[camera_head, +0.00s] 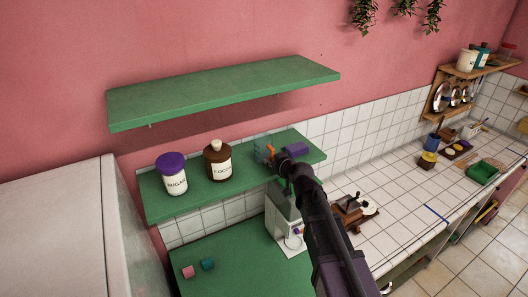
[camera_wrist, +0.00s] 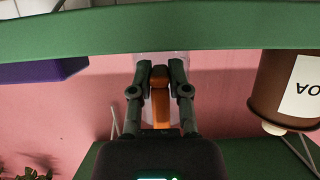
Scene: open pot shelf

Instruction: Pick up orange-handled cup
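The orange-handled cup (camera_head: 261,151) is on the lower green shelf, right of the cocoa jar; its body looks pale grey and see-through. In the wrist view its orange handle (camera_wrist: 160,100) lies between the two fingers of my gripper (camera_wrist: 160,76), and the pale body shows behind the fingertips. The fingers are drawn close together and appear to press on the handle from both sides. In the head view my gripper (camera_head: 279,158) is at the cup's right side, and my arm hides part of the shelf edge.
A cocoa jar (camera_head: 217,164) and a sugar jar (camera_head: 172,175) stand left of the cup. A purple block-like thing (camera_head: 296,149) is close on its right. An upper green shelf (camera_head: 220,92) overhangs. A white appliance (camera_head: 284,229) stands below.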

